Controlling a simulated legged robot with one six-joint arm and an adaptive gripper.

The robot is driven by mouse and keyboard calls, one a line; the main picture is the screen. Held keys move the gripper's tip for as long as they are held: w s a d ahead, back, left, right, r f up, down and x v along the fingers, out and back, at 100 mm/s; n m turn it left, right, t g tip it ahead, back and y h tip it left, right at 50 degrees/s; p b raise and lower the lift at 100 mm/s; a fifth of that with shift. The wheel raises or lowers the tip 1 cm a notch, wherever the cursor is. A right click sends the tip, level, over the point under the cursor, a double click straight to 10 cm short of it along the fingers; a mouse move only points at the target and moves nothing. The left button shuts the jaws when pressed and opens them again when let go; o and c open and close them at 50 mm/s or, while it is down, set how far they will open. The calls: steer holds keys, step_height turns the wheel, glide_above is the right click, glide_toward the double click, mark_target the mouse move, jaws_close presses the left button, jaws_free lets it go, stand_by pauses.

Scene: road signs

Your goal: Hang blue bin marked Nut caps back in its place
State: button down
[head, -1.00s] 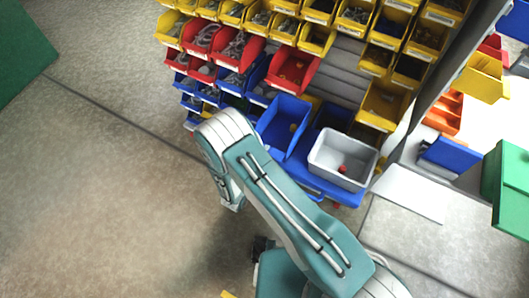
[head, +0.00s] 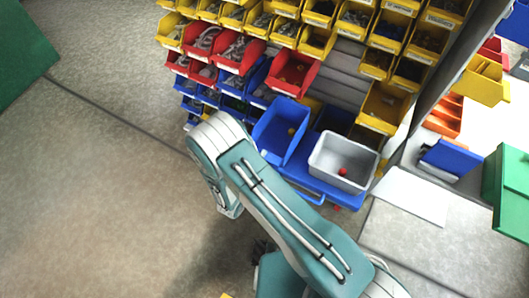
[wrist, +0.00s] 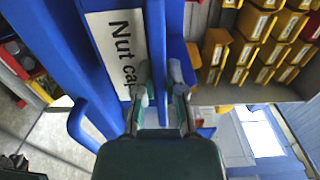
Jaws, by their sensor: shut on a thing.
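The blue bin marked "Nut cap…" (wrist: 90,65) fills the left and middle of the wrist view, its white label (wrist: 121,45) partly covered by my finger. My gripper (wrist: 163,80) is shut on the bin's blue edge beside the label. In the head view, a large blue bin (head: 272,135) with a small yellow item inside shows just past my arm, beside the grey tub; it appears to be the held bin. My gripper is hidden behind my arm there. Whether the bin touches anything below it is hidden.
A rack of yellow, red and blue bins (head: 294,68) stands behind, with bare grey rails (head: 345,72) between bins. A grey tub (head: 343,162) with a red item sits on a blue cart (head: 310,187). Open floor (head: 90,190) lies left.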

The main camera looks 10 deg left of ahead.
steer(key=v, duration=1)
stand_by(0.3)
stand_by(0.9)
